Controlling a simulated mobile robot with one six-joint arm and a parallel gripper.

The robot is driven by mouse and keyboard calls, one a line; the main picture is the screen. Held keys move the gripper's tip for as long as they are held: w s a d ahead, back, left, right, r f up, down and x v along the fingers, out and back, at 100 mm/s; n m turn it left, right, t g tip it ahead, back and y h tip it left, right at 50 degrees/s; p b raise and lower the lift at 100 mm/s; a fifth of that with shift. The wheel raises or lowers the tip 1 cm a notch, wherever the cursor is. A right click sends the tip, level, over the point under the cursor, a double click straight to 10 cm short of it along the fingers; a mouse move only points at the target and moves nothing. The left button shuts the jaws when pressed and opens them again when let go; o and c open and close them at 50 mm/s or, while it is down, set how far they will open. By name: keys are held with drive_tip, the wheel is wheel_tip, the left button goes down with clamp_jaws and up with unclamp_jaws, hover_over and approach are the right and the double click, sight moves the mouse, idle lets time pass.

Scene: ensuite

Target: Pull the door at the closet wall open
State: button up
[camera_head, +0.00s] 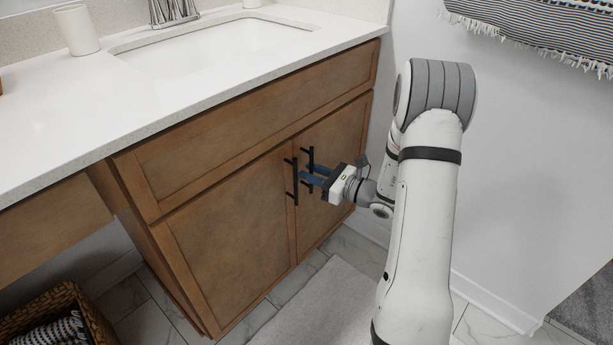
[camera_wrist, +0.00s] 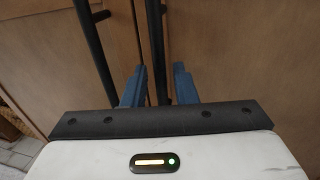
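The wooden vanity cabinet has two doors, both closed. The right door (camera_head: 335,140) is beside the plain wall, and its black vertical bar handle (camera_head: 309,156) also shows in the wrist view (camera_wrist: 155,45). The left door (camera_head: 225,235) has a matching handle (camera_head: 291,182), at the left in the wrist view (camera_wrist: 95,45). My gripper (camera_head: 314,176) is at the right door's handle. In the wrist view its two blue fingers (camera_wrist: 160,85) are apart, with the handle bar between them. The bar looks closer to the left finger; I cannot tell whether they touch.
The white countertop (camera_head: 150,95) with a sink (camera_head: 215,48) overhangs the cabinet. The wall (camera_head: 530,170) is close on the right. A grey rug (camera_head: 325,310) lies on the tiles before the doors. A wicker basket (camera_head: 95,320) stands at lower left.

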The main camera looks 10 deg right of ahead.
drive_tip(key=shift+w+a, duration=0.1)
drive_tip(key=shift+c, duration=0.5)
clamp_jaws()
